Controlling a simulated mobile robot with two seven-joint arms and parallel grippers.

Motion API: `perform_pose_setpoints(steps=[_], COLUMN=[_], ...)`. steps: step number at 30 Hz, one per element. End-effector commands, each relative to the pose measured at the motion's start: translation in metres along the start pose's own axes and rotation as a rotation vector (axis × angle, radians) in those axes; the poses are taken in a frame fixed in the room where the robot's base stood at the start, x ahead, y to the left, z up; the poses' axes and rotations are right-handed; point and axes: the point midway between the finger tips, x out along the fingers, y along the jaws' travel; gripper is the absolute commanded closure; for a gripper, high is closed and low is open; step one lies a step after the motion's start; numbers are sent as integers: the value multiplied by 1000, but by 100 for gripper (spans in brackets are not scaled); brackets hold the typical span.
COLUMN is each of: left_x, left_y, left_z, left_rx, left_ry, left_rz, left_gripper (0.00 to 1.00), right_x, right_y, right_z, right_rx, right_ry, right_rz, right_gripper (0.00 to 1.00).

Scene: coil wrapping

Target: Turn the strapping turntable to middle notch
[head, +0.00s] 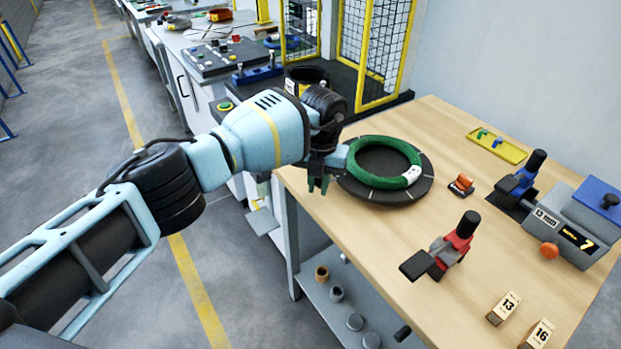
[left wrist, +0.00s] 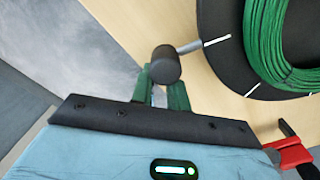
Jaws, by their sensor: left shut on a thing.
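The strapping turntable (head: 398,197) is a black disc with white marks near the left edge of the wooden table. It also shows at the right of the left wrist view (left wrist: 222,62). A green coil (head: 363,178) with a white tag lies flat on it. A dark round knob (left wrist: 166,66) sits on a short grey rod (left wrist: 190,47) at the disc's rim. My left gripper (head: 318,184) is at the turntable's left side, its green fingers shut on the knob. The knob is largely hidden in the head view. The notches cannot be made out.
A red tool with a black handle (head: 448,250), a small orange-red item (head: 461,185) and a blue tool (head: 518,183) stand right of the turntable. A grey device (head: 570,230) and numbered blocks (head: 503,308) are further right. Yellow mesh fencing (head: 366,50) rises behind.

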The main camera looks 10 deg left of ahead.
Motion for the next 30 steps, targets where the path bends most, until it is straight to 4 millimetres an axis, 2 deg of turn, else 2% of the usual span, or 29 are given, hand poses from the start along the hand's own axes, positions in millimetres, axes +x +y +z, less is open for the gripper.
perform_pose_setpoints(steps=[1,12,26,30], left_x=[0,-6,-6,-13], left_y=[-15,-8,-6,-7], left_z=[0,5,5,5], left_rx=[21,10,7,8], left_ry=[-12,-29,-28,-27], left_rz=[-25,-19,-17,-18], left_gripper=[99,51,51,51], right_x=[0,-1,0,0], right_y=[0,-1,-1,-1], right_z=[0,1,2,1], right_rx=[0,4,4,3], right_ry=[0,-3,-5,-3], right_rz=[0,-1,0,0], right_gripper=[64,64,64,64])
